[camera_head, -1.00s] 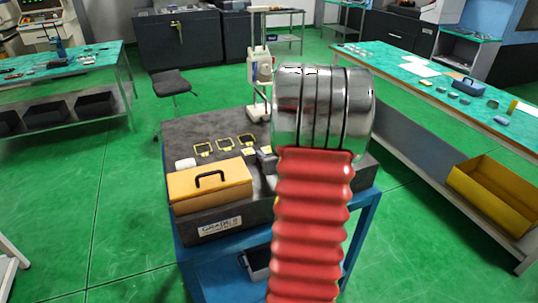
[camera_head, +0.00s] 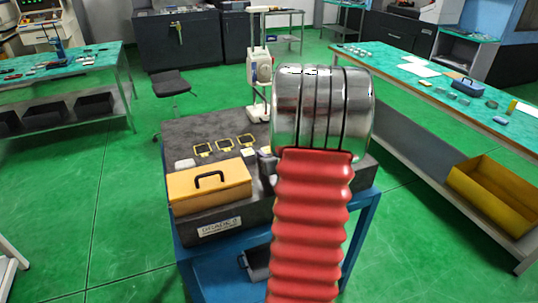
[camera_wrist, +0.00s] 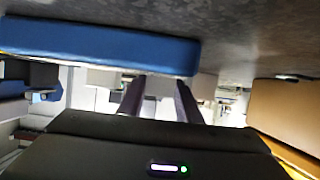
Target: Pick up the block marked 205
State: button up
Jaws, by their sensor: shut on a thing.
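My gripper (camera_wrist: 158,98) shows in the wrist view as two dark fingers reaching away from the wrist. They are shut on a small pale block (camera_wrist: 158,86) between their tips. No number can be read on it, so I cannot tell whether it is the one marked 205. The wrist picture looks upside down, with the dark plate at the top. Other pale blocks (camera_wrist: 103,78) stand close by, beside the fingers. In the head view my red and silver arm hides the gripper and most of the blocks. One small pale block (camera_head: 248,152) shows left of the arm.
The dark granite plate (camera_head: 200,130) lies on a blue stand. A yellow box with a black handle (camera_head: 210,186) sits at its front left; several yellow-framed pieces (camera_head: 223,144) lie behind. A blue slab-like thing (camera_wrist: 100,45) is close in the wrist view.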

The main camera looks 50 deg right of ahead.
notch_tip(320, 180, up, 10)
dwell(0.6)
dwell(0.4)
